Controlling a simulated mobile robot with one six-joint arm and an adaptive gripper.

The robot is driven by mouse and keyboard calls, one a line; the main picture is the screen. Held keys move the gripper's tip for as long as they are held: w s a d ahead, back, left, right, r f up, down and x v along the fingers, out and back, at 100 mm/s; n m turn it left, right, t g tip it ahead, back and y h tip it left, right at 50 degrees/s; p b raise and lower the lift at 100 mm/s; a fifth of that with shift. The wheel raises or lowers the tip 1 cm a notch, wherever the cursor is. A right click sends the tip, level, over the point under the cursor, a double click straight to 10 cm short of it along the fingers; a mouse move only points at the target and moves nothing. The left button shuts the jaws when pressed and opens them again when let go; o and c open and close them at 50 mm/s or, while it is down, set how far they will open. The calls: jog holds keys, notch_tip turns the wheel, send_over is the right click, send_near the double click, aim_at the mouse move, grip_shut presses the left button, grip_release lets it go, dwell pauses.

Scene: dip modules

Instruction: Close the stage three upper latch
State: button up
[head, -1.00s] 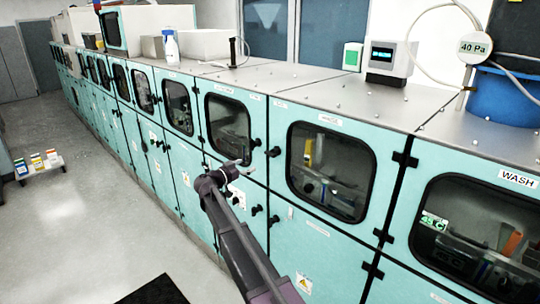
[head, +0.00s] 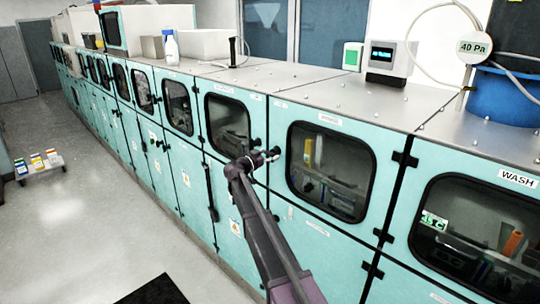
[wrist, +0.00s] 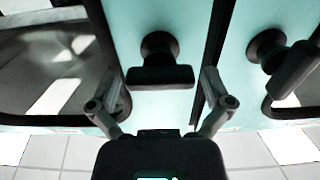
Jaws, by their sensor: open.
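My gripper (head: 270,156) is at the teal machine front in the head view, beside the seam between two windowed doors. In the wrist view my gripper (wrist: 160,102) is open, its fingers on either side of a black latch (wrist: 160,75) but apart from it. That latch has a round base and a crossbar lying level in the picture. A second black latch (wrist: 282,66), right of the door seam, has a slanted crossbar. In the head view one upper latch (head: 257,142) shows just left of my gripper, which hides the area behind it. I cannot read which stage each belongs to.
Windowed doors (head: 330,170) line the machine, with black hinges (head: 404,160) and lower latches. A grey metal top (head: 340,97) carries a small display unit (head: 388,62) and a spray bottle (head: 171,47). The floor (head: 80,220) at left is mostly free.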

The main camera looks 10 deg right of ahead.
jog(key=shift+w+d, duration=0.15)
jog(key=c, duration=0.9)
